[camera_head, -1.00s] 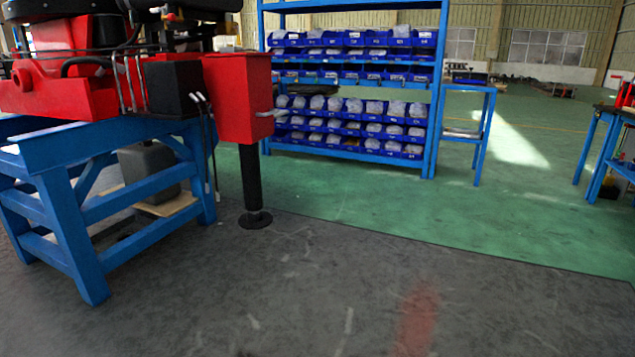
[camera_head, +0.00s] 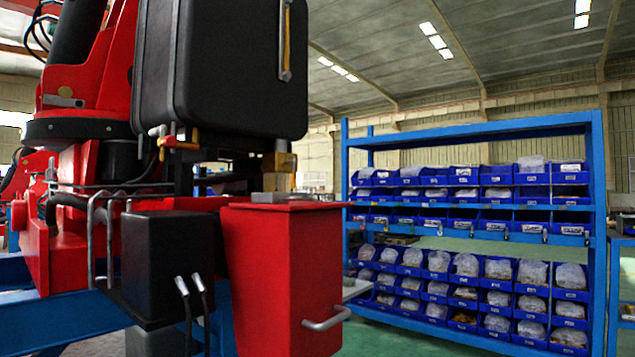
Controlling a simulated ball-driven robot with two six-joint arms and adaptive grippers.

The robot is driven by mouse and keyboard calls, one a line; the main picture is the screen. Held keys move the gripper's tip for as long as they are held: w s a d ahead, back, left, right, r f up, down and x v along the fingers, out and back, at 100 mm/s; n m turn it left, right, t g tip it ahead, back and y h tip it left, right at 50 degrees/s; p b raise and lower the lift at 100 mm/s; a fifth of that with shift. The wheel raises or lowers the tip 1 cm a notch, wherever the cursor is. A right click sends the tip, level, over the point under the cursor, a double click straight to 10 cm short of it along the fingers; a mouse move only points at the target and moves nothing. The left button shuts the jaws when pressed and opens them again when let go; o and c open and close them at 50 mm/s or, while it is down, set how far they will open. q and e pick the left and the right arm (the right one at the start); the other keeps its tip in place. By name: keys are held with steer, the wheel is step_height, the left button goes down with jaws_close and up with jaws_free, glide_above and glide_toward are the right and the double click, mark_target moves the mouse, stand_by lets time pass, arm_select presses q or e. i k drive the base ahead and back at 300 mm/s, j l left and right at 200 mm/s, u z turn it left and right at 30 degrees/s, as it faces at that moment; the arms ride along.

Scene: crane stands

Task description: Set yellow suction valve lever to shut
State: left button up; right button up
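A brass-coloured block (camera_head: 279,168) is under the tank's right side, above the red box. Neither of my grippers is in view.
The red box (camera_head: 285,275) with a metal handle (camera_head: 327,318) stands out in front. A black box (camera_head: 168,262) with bent pipes is left of it. A blue shelf rack (camera_head: 600,200) with several blue bins stands behind at right.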

mark_target(293, 173)
steer(key=i+l+u, duration=0.3)
steer(key=i+l, duration=0.7)
steer(key=l, duration=0.25)
steer(key=u, duration=0.05)
